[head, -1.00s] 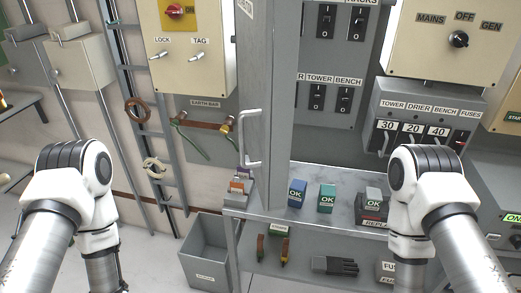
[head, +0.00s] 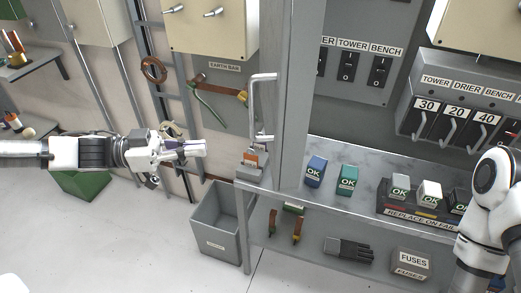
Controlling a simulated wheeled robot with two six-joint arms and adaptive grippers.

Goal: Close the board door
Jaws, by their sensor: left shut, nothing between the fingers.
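The board door (head: 292,95) is a tall grey panel standing open, seen almost edge-on near the middle of the head view. Its upright bar handle (head: 256,110) sticks out on the left side. The switch board (head: 360,62) behind it is uncovered, with black switches on show. My left gripper (head: 203,148) reaches in from the left, shut and empty. It is to the left of the handle and a little lower in the picture, apart from it. My right arm shows at the right edge, but its gripper is out of the frame.
A grey shelf (head: 375,207) below the board bears a blue OK block (head: 315,171), a green OK block (head: 347,179) and a fuse tray (head: 410,217). A grey bin (head: 218,225) stands on the floor. An earth bar with a green cable (head: 208,105) hangs behind my left gripper.

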